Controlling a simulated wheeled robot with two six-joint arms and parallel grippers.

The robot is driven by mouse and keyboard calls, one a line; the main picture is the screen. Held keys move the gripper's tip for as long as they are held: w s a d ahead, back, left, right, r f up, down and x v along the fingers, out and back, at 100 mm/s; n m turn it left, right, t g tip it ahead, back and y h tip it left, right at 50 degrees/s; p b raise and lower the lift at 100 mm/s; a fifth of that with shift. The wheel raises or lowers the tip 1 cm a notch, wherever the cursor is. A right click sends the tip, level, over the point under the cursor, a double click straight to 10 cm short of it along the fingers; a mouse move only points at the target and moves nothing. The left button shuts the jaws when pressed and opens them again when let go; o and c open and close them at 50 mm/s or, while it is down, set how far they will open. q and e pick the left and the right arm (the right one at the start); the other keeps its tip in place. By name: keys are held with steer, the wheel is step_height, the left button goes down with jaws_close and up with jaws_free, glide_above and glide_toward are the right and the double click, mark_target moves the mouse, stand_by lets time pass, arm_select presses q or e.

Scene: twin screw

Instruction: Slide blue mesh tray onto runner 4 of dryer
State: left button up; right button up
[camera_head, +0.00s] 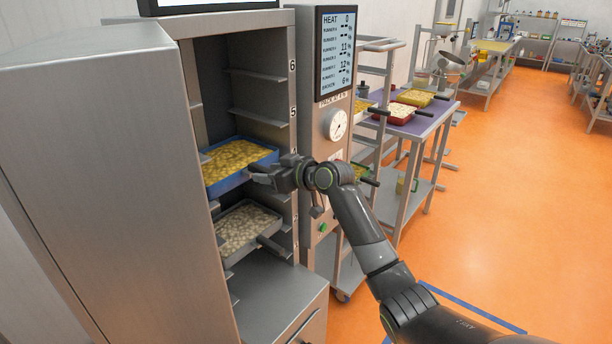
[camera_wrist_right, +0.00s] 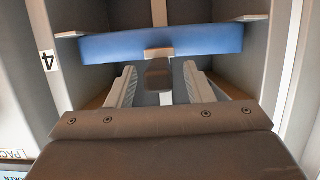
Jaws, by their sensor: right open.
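The blue mesh tray (camera_head: 228,184), filled with yellow pieces, sits inside the open dryer (camera_head: 292,85), above a grey tray. Its blue front wall spans the bay in the right wrist view (camera_wrist_right: 205,42), with the number 4 label (camera_wrist_right: 48,61) close by at the side. Pale runner ends (camera_wrist_right: 250,18) show at the tray's edges. My right gripper (camera_head: 258,175) is at the tray's front. Its fingers (camera_wrist_right: 160,88) are spread on both sides of the tray's dark handle (camera_wrist_right: 158,76), with gaps between. My left gripper is not in view.
A grey tray (camera_head: 232,254) of pale pieces with a dark handle sits lower in the dryer. Upper runners are empty. A control panel (camera_head: 338,50) stands right of the opening. Beyond it are a rack and a purple table (camera_head: 420,122) with trays. Orange floor is clear at right.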

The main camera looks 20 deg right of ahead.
steer(key=b+v, duration=0.2)
steer(key=v, duration=1.3)
steer(key=shift+d, duration=0.15)
